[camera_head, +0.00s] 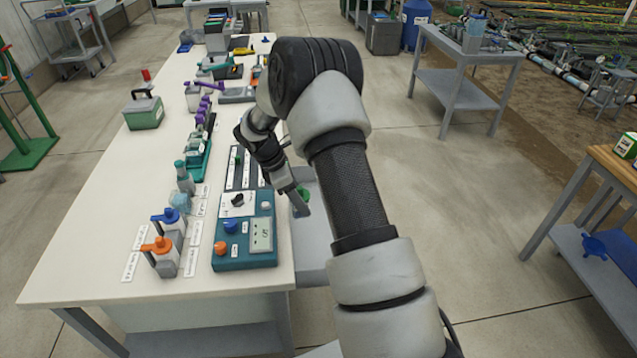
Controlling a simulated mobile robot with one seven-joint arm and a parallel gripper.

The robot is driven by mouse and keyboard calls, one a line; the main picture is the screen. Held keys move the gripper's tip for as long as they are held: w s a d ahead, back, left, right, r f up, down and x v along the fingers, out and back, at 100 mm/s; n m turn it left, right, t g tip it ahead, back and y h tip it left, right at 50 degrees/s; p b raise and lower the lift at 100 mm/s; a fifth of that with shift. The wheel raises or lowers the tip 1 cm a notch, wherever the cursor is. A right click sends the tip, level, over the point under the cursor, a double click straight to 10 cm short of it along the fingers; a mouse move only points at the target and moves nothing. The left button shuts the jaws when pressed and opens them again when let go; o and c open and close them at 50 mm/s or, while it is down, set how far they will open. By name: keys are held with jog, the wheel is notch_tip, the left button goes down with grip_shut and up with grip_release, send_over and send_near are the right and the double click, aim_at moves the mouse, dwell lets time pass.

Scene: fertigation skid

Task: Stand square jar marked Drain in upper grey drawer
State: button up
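My gripper (298,199) points down at the table's right edge, over a grey drawer (311,255) that stands pulled out from under the tabletop. A small green thing (304,192) shows right beside the fingertips. It may be the top of a jar, but my gripper and arm hide most of it, and I cannot tell whether it is held or stands in the drawer. The fingers are too small and too covered to show whether they are open or shut. No label reading Drain is legible. My forearm covers the drawer's right part.
A grey cart (462,85) stands back right. A wooden-topped bench (612,165) is at right. Floor between is clear.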

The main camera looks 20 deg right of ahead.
jog(key=w+d+f+n+t+y+b, duration=0.25)
jog(key=w+d+f+n+t, duration=0.3)
jog(key=w+d+n, duration=0.85)
jog(key=s+a+f+n+b, duration=0.1)
jog(key=f+b, duration=0.2)
jog(key=f, duration=0.2)
jog(key=a+f+b, duration=0.1)
jog(key=f+b, duration=0.3)
jog(key=f, duration=0.1)
jog(key=s+a+f+n+y+b, duration=0.1)
jog(key=f+b, duration=0.2)
jog(key=f, duration=0.3)
jog(key=shift+s+a+n+g+b, duration=0.15)
jog(key=shift+s+n+g+b, duration=0.15)
jog(key=shift+s+b, duration=0.1)
jog(key=o, duration=1.5)
jog(key=shift+f, duration=0.1)
jog(key=shift+r+p, duration=3.3)
jog(key=shift+r, duration=1.2)
